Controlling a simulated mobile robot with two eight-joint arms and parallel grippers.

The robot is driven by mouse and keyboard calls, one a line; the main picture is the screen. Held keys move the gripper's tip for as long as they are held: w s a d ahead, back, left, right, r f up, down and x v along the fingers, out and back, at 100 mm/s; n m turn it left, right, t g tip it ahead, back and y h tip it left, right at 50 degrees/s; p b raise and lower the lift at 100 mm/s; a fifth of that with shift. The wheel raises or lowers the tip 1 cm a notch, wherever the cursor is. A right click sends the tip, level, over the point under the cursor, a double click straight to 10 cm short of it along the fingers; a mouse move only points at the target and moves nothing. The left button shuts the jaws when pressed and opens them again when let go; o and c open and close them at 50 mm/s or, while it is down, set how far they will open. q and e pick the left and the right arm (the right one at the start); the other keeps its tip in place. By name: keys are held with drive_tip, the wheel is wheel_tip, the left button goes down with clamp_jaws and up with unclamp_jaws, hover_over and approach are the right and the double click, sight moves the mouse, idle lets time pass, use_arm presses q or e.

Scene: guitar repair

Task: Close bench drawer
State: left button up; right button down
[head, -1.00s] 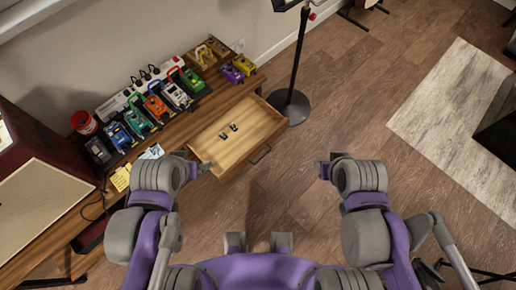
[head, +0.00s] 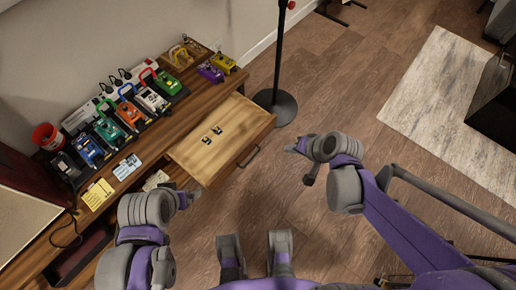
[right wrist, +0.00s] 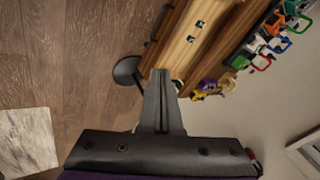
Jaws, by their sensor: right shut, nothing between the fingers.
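The bench drawer (head: 222,140) is pulled out from the wooden bench (head: 150,143), with two small dark items (head: 212,134) lying in it. Its dark handle (head: 248,156) is on the front panel. In the right wrist view the drawer (right wrist: 185,45) shows beyond my fingers. My right gripper (head: 290,149) is shut and empty, to the right of the drawer front and apart from it in the head view. It also shows in the right wrist view (right wrist: 160,75). My left gripper (head: 192,196) is near the drawer's lower left corner; its fingers are too small to read.
Several coloured pedals (head: 128,115) line the bench top, with a red cup (head: 47,137) and yellow notes (head: 97,194). A black stand base (head: 275,106) is on the floor close to the drawer's far corner.

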drive_tip(key=w+f+m+t+y+b, duration=0.1)
drive_tip(key=w+f+m+b, duration=0.2)
drive_tip(key=f, duration=0.5)
drive_tip(key=w+f+m+y+b, duration=0.15)
drive_tip(key=w+f+b, duration=0.3)
drive_tip(key=f, duration=0.45)
drive_tip(key=b, duration=0.2)
approach(253, 142)
drive_tip(key=shift+n, duration=0.35)
drive_tip(key=x, duration=0.5)
drive_tip(key=shift+s+d+f, duration=0.25)
drive_tip(key=shift+d+f, duration=0.05)
drive_tip(key=shift+f, duration=0.05)
use_arm(q)
wheel_tip(253, 142, down, 13)
drive_tip(key=shift+w, duration=0.45)
use_arm(e)
drive_tip(key=shift+w+a, duration=0.45)
drive_tip(key=shift+w, duration=0.05)
drive_tip(key=shift+w+a, duration=0.1)
use_arm(q)
drive_tip(key=shift+w+f+b, duration=0.1)
drive_tip(key=shift+f+b, duration=0.5)
drive_tip(key=shift+f, duration=0.05)
use_arm(e)
drive_tip(key=w+a, duration=1.3)
drive_tip(key=a, duration=0.1)
drive_tip(key=shift+w, duration=0.4)
drive_tip(key=shift+d, duration=0.15)
